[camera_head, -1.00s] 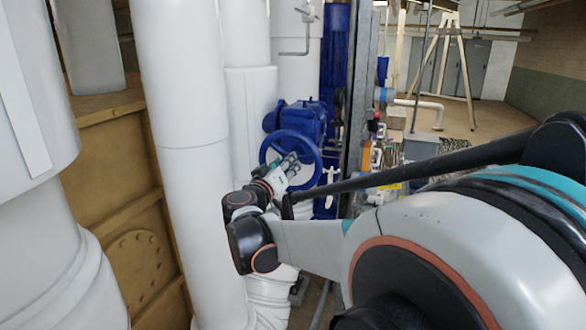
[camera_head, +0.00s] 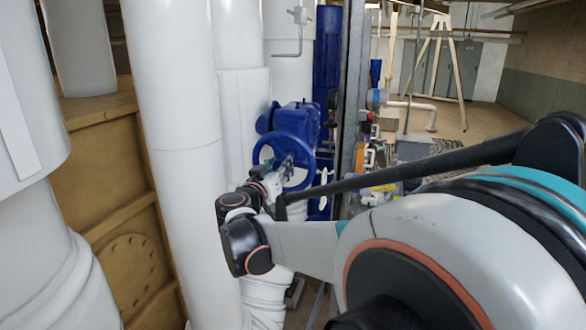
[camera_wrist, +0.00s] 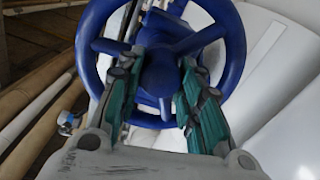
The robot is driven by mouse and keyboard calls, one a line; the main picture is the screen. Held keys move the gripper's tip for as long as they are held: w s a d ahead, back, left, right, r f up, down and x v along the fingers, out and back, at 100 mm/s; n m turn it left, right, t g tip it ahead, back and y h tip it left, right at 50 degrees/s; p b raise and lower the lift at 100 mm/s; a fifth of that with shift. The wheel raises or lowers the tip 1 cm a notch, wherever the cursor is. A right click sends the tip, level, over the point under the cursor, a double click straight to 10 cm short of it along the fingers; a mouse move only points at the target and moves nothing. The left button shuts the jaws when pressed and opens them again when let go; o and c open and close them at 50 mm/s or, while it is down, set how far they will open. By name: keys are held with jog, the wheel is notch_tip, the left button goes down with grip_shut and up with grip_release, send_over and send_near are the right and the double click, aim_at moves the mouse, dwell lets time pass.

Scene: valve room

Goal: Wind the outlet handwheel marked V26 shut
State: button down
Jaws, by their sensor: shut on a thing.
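The blue handwheel (camera_head: 258,150) has a round rim and several spokes, and is mounted on a blue valve body (camera_head: 297,119). It fills the upper wrist view (camera_wrist: 236,48). No V26 marking is legible. My gripper (camera_head: 285,166) is at the middle of the wheel. In the wrist view my gripper (camera_wrist: 160,70) has one teal-padded finger on each side of the blue hub (camera_wrist: 163,75), shut on the wheel's central part. The fingertips overlap the spokes, and their exact contact is partly hidden.
A thick white pipe (camera_head: 178,150) stands left of the wheel. A tan panelled casing (camera_head: 125,235) is farther left. A grey upright post (camera_head: 350,100) stands close on the right. Open floor (camera_head: 480,120) lies at the back right.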

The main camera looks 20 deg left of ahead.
jog(key=shift+f, duration=0.15)
jog(key=c, duration=1.4)
grip_release()
jog(key=o, duration=0.3)
jog(key=shift+d, duration=0.15)
jog(key=shift+s, duration=0.1)
jog(key=shift+s, duration=0.1)
jog(key=s+d, duration=0.1)
jog(key=s, duration=1)
jog(key=shift+s+d, duration=0.2)
jog(key=shift+s, duration=0.1)
